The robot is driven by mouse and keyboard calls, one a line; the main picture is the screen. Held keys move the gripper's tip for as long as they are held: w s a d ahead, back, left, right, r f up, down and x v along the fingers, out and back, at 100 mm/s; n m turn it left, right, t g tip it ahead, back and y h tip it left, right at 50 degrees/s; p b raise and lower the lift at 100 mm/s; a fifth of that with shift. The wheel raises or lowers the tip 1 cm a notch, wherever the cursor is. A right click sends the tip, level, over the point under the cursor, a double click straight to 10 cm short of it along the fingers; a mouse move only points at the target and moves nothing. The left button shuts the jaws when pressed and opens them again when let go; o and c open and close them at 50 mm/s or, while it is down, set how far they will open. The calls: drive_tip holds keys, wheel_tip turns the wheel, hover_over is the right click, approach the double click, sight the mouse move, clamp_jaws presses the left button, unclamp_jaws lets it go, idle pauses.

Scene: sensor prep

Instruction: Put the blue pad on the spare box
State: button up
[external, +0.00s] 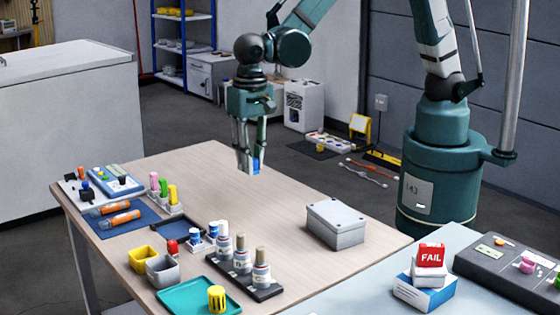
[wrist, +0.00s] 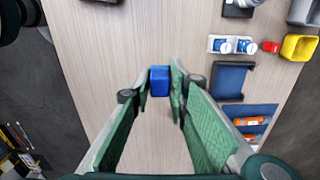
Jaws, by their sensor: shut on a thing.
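My gripper (external: 249,165) is above the far part of the wooden table, fingers pointing down. It is shut on the blue pad (external: 257,167), which shows at the fingertips. In the wrist view the blue pad (wrist: 159,80) sits between the fingertips of my gripper (wrist: 160,92), clear of other objects. The spare box appears to be the grey lidded box (external: 336,223) on the right part of the table. Its lid is closed and nothing lies on top. My gripper is behind and left of it in the external view, higher up.
A dark blue tray (external: 182,230), a rack of several bottles (external: 243,282), yellow and grey bins (external: 162,272) and a teal tray (external: 180,297) stand left and front. A red FAIL block (external: 430,255) tops a stack at right. Table between gripper and grey box is clear.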

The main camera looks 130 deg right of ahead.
drive_tip(key=s+a+r+p, duration=0.15)
drive_tip(key=s+a, duration=0.35)
drive_tip(key=a, duration=0.6)
hover_over(336, 212)
drive_tip(key=shift+r+p, duration=0.3)
drive_tip(key=shift+r, duration=0.1)
drive_tip(key=shift+f+b, duration=0.6)
drive_tip(key=shift+f, duration=2.35)
drive_tip(key=shift+f+b, duration=0.4)
drive_tip(key=shift+f, duration=1.65)
drive_tip(key=shift+f, duration=0.2)
